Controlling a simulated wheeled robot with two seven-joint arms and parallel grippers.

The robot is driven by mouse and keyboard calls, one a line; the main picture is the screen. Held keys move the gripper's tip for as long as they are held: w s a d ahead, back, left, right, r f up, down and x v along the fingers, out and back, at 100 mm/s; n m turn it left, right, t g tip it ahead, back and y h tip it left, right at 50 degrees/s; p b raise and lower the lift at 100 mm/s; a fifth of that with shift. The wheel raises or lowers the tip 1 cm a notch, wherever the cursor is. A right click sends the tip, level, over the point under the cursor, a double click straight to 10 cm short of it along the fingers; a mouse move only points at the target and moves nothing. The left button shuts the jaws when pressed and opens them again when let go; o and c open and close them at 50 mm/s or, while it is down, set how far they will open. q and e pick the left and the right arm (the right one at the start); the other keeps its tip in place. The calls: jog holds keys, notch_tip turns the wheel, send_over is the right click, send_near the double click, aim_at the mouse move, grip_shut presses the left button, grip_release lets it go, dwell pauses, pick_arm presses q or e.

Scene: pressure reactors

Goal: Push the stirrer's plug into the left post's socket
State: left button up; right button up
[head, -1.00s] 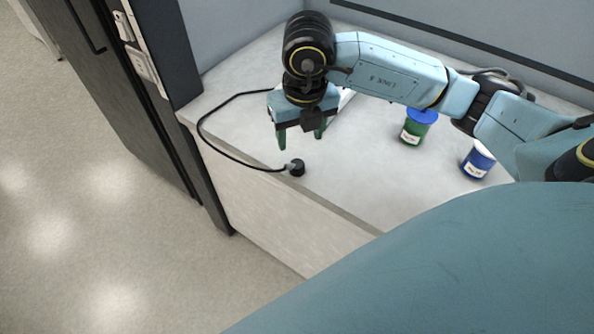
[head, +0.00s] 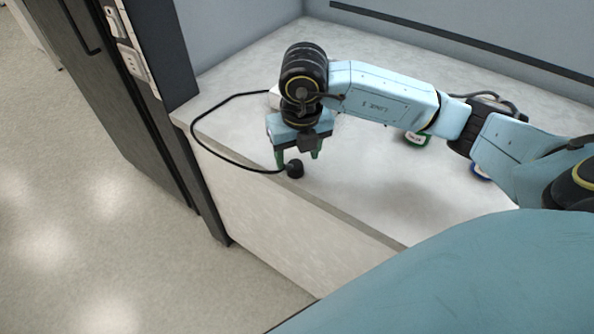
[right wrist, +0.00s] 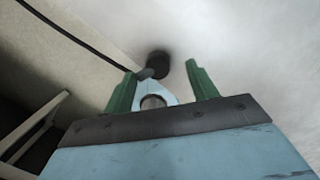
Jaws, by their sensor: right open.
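The black round plug (head: 294,169) lies on the bench near its front edge, on the end of a black cable (head: 207,151). My right gripper (head: 298,156) is open, pointing down right at the plug, with green fingers. In the right wrist view the plug (right wrist: 157,63) shows between and just beyond the fingertips (right wrist: 160,72); I cannot tell if they touch it. The cable loops left and back to a pale object (head: 274,97), perhaps the stirrer, mostly hidden behind my gripper. White sockets (head: 131,62) sit on the dark left post (head: 163,50). My left gripper is not in view.
Grey walls bound the bench behind. The bench front drops to open floor (head: 80,240).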

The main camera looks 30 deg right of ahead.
aim_at(300, 163)
jog(key=f, duration=0.1)
jog(key=f+b, duration=0.1)
jog(key=f, duration=0.1)
jog(key=shift+d, duration=0.4)
jog(key=shift+a, duration=0.15)
jog(key=shift+w, duration=0.1)
jog(key=c, duration=1)
notch_tip(300, 163, up, 10)
jog(key=shift+a+r+p, duration=0.1)
jog(key=shift+p, duration=0.65)
